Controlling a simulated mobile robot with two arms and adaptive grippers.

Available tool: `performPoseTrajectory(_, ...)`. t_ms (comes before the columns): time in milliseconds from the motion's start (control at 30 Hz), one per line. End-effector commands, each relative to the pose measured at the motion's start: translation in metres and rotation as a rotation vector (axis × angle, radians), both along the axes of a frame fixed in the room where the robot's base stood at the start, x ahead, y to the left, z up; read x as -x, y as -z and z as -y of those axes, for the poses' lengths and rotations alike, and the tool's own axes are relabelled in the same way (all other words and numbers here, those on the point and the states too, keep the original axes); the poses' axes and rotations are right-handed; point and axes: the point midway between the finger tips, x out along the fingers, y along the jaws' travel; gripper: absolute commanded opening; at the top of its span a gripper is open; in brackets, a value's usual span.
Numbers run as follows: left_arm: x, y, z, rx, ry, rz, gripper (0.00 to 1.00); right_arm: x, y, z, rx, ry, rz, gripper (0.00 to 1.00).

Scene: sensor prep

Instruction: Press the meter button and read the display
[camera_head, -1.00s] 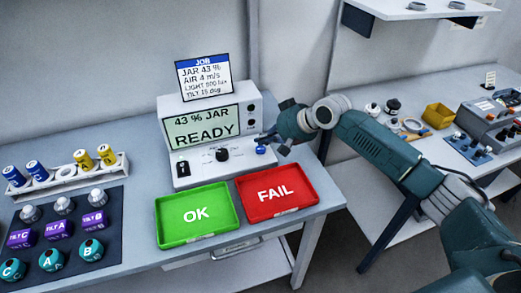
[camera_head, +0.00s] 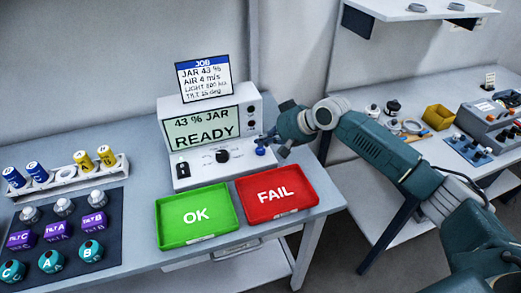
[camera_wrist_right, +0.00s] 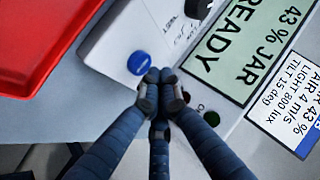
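The meter (camera_head: 180,108) stands on the bench, a pale box with a sloping front. Its green display (camera_head: 203,130) reads "43 % JAR READY". The blue meter button (camera_head: 261,151) sits at the lower right of its front; in the right wrist view the round blue button (camera_wrist_right: 138,63) shows uncovered. My right gripper (camera_head: 264,140) is at the meter's right front, by the button. In the right wrist view its dark fingertips (camera_wrist_right: 160,80) are closed together with nothing between them, just beside the button. Contact cannot be told. My left gripper is out of view.
A job card (camera_head: 203,78) above the meter lists JAR 43 %, AIR, LIGHT and TILT values. A green OK tray (camera_head: 178,230) and a red FAIL tray (camera_head: 262,213) lie empty in front. Coloured sensors stand on a dark mat (camera_head: 115,212) and a rack (camera_head: 65,185) at left.

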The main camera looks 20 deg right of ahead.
Motion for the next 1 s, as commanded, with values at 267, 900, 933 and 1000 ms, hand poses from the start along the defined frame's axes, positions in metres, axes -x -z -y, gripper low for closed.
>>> performPoseTrajectory(267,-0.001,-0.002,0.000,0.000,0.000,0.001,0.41,0.000,0.002,0.000,-0.001,0.000,-0.001,0.00)
performPoseTrajectory(900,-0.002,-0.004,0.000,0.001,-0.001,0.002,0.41,0.000,0.009,0.000,0.000,0.000,0.000,0.00)
performPoseTrajectory(933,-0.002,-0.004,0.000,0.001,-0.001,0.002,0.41,0.000,0.009,0.000,0.000,0.000,0.000,0.00)
performPoseTrajectory(1000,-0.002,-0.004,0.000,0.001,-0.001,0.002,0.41,0.000,0.010,0.000,0.000,0.000,0.000,0.00)
